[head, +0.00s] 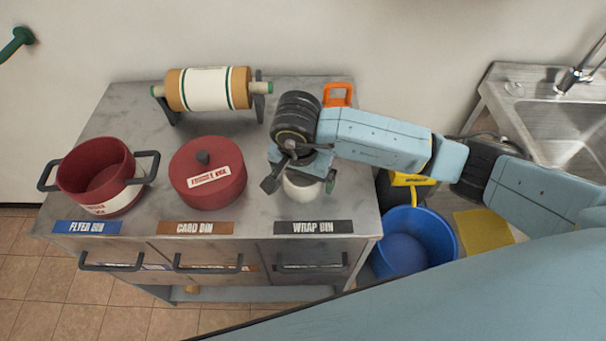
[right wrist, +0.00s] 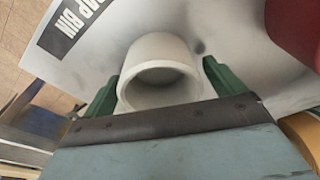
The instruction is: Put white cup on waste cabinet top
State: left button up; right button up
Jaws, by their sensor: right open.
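The white cup (head: 302,189) stands on the grey top of the waste cabinet (head: 255,207), at its right end behind the wrap bin label. My right gripper (head: 300,175) is over the cup and hides its upper part in the head view. In the right wrist view the cup (right wrist: 158,72) sits mouth toward the camera on the cabinet top (right wrist: 225,30). The green fingers of my right gripper (right wrist: 160,85) are open, one on each side of the cup, with a small gap visible. My left gripper is not in view.
A red pot (head: 97,178) and a red lidded pot (head: 207,175) stand left of the cup. A paper roll holder (head: 210,90) and an orange object (head: 338,94) are at the back. A blue bucket (head: 415,240) and a sink (head: 565,125) are to the right.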

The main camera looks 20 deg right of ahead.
notch_tip(320, 180, up, 12)
jog(key=s+a, duration=0.1)
jog(key=shift+s, duration=0.2)
